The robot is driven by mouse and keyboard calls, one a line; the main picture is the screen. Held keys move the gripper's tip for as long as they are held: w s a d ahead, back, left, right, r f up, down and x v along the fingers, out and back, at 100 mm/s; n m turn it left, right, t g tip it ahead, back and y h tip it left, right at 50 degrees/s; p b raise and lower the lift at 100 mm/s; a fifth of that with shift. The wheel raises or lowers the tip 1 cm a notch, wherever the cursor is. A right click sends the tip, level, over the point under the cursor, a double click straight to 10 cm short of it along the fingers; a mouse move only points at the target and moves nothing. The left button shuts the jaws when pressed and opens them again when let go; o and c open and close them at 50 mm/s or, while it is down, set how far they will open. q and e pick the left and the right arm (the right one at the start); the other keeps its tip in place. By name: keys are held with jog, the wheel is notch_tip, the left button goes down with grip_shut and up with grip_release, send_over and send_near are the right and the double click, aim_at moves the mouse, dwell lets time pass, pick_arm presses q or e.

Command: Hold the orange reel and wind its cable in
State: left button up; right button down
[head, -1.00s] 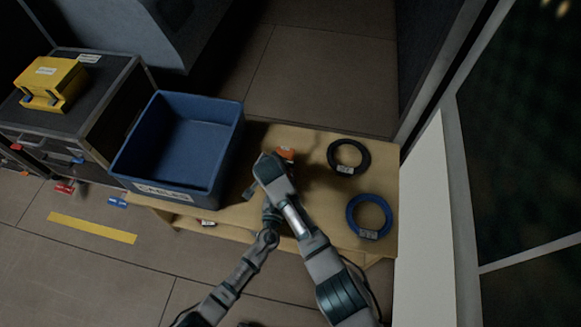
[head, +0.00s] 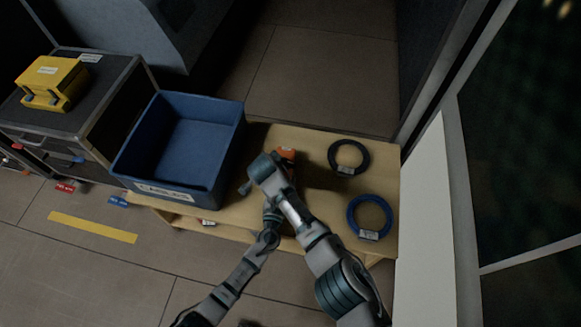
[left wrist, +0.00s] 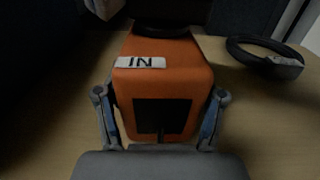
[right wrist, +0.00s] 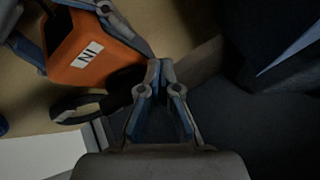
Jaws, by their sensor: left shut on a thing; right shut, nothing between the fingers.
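The orange reel (head: 286,153) is on the wooden bench, mostly hidden behind my arms in the head view. In the left wrist view the reel (left wrist: 190,60) is a boxy orange body with a white "IN" label and a dark square panel. My left gripper (left wrist: 160,97) is shut on it, one finger on each side. The right wrist view shows the reel (right wrist: 115,60) tilted at upper left. My right gripper (right wrist: 160,68) is shut and empty, just beside the reel's end, near a dark part I cannot make out. The reel's cable is not clearly visible.
A wooden bench (head: 325,205) carries a blue bin (head: 178,185) on the left, and a black cable coil (head: 348,170) and a blue cable coil (head: 370,235) on the right. A yellow case (head: 53,82) sits on a dark flight case. A white panel (head: 425,220) borders the right.

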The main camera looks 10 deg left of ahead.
jog(key=shift+w+d, duration=0.15)
jog(key=shift+d, duration=0.1)
